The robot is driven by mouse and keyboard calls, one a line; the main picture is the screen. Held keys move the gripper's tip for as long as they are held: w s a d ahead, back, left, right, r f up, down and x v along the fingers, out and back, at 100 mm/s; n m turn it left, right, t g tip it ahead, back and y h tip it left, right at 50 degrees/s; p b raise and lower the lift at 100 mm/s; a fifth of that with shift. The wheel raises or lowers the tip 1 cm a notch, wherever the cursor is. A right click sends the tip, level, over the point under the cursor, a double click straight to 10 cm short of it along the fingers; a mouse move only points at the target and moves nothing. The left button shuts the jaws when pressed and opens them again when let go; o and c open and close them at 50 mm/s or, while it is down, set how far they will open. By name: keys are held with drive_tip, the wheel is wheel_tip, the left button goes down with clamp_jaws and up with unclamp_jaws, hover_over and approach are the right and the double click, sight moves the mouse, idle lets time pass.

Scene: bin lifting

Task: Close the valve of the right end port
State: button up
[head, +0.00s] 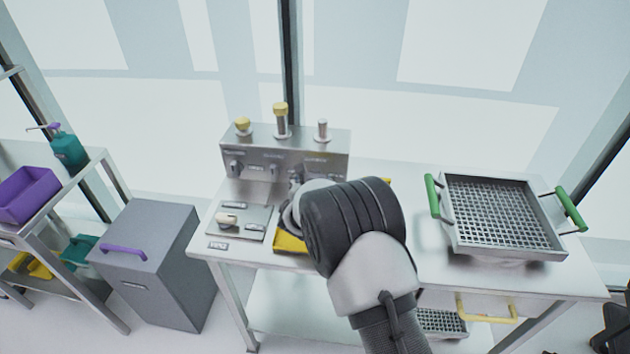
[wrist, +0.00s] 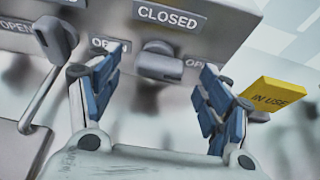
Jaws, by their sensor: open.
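A grey metal manifold block (head: 262,145) stands at the back of the table. Its right end valve (wrist: 163,62) is a dark grey handle in the wrist view, lying roughly crosswise below a CLOSED label (wrist: 167,18). An OPEN label (wrist: 198,63) is partly visible at its right. My gripper (wrist: 160,75) is open, with a blue-padded finger on either side of this handle and visible gaps between. Another valve handle (wrist: 56,40) shows at left in the wrist view.
A yellow IN USE tag (wrist: 272,97) is right of my fingers. On the table (head: 408,265), a mesh basket (head: 447,238) with green handles stands at right, and a plate with a small handle (head: 227,220) lies at left. A grey bin (head: 165,285) stands left of the table.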

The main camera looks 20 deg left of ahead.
sight(315, 178)
drive_tip(key=shift+x, duration=1.55)
drive_tip(key=shift+c, duration=0.4)
drive_tip(key=c, duration=1)
